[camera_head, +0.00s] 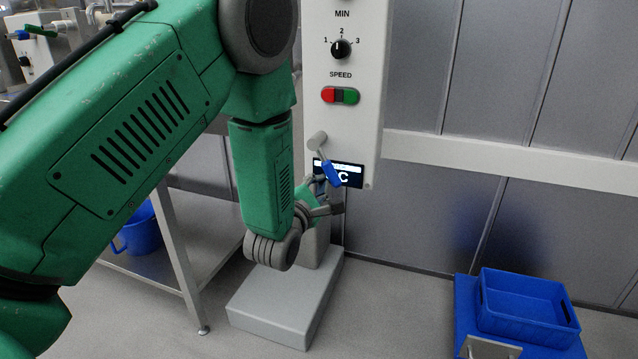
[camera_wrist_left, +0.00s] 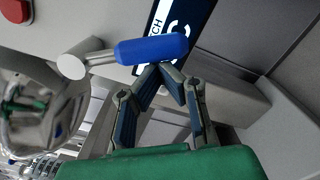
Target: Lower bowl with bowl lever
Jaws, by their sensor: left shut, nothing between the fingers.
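The bowl lever has a blue handle (camera_head: 331,174) on a short metal shaft, on the white front of the mixer column (camera_head: 345,120). The handle slants down to the right in the head view. In the left wrist view the blue handle (camera_wrist_left: 152,49) lies across the picture just beyond my fingertips. My left gripper (camera_head: 325,197) is shut and empty, just below the handle. In the left wrist view its fingertips (camera_wrist_left: 163,70) meet close under the handle; I cannot tell if they touch it. A shiny metal bowl (camera_wrist_left: 38,120) shows at the left there; my arm hides it in the head view. My right gripper is out of view.
The column carries a speed knob (camera_head: 341,48) and red and green buttons (camera_head: 340,96). The grey mixer base (camera_head: 280,300) stands on the floor below. Blue crates (camera_head: 525,305) stand at the lower right. A metal table (camera_head: 170,240) is behind my left arm.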

